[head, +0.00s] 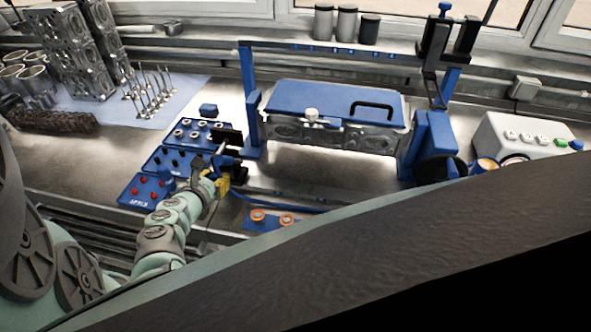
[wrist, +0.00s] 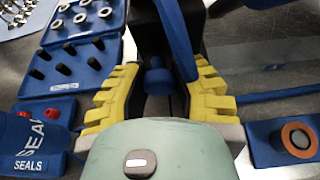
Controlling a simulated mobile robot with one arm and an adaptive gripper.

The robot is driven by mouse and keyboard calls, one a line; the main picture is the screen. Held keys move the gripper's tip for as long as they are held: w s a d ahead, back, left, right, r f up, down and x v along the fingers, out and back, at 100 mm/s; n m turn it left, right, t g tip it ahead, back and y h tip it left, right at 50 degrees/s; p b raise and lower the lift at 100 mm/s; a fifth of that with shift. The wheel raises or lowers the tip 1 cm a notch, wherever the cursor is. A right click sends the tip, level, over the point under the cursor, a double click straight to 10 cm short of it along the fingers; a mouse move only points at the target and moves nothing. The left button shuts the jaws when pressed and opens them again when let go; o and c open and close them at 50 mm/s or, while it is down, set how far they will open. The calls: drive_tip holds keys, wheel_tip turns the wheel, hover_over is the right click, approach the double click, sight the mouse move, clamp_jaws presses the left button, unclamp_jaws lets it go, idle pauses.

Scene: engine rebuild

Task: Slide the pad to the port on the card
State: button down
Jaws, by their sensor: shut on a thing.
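My gripper (head: 213,172) is low beside the blue trays in the head view, left of the blue stand. In the wrist view, its yellow fingers (wrist: 166,84) are closed around a blue knob (wrist: 157,78). A blue bar (wrist: 177,40) and dark parts rise just beyond the knob. A black block (head: 228,137) shows by the gripper in the head view. I cannot tell which part is the pad, and I cannot make out a card or port. A metal engine part (head: 345,137) with a blue cover (head: 325,97) sits in the stand.
Blue trays (head: 168,158) with rings, black pegs and red pieces lie close left of my gripper. A blue holder with orange rings (head: 258,215) is to the right. A white control box (head: 525,140) stands far right. Bare bench shows under the stand.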

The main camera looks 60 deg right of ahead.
drive_tip(key=shift+s+f, duration=0.25)
drive_tip(key=shift+s, duration=0.35)
drive_tip(key=s+d, duration=0.1)
drive_tip(key=s, duration=0.3)
drive_tip(key=s+d, duration=0.2)
drive_tip(key=s, duration=0.1)
drive_tip(key=s+d+p, duration=0.1)
drive_tip(key=s+d, duration=0.1)
drive_tip(key=s, duration=0.2)
drive_tip(key=shift+s+d+r, duration=0.25)
drive_tip(key=shift+s+r, duration=0.05)
drive_tip(key=shift+r, duration=0.15)
drive_tip(key=c, duration=1.1)
unclamp_jaws()
drive_tip(key=shift+w, duration=0.1)
drive_tip(key=o, duration=0.4)
drive_tip(key=shift+d+r, duration=0.1)
drive_tip(key=shift+r, duration=0.55)
wheel_tip(320, 180, up, 9)
drive_tip(key=shift+f, duration=0.2)
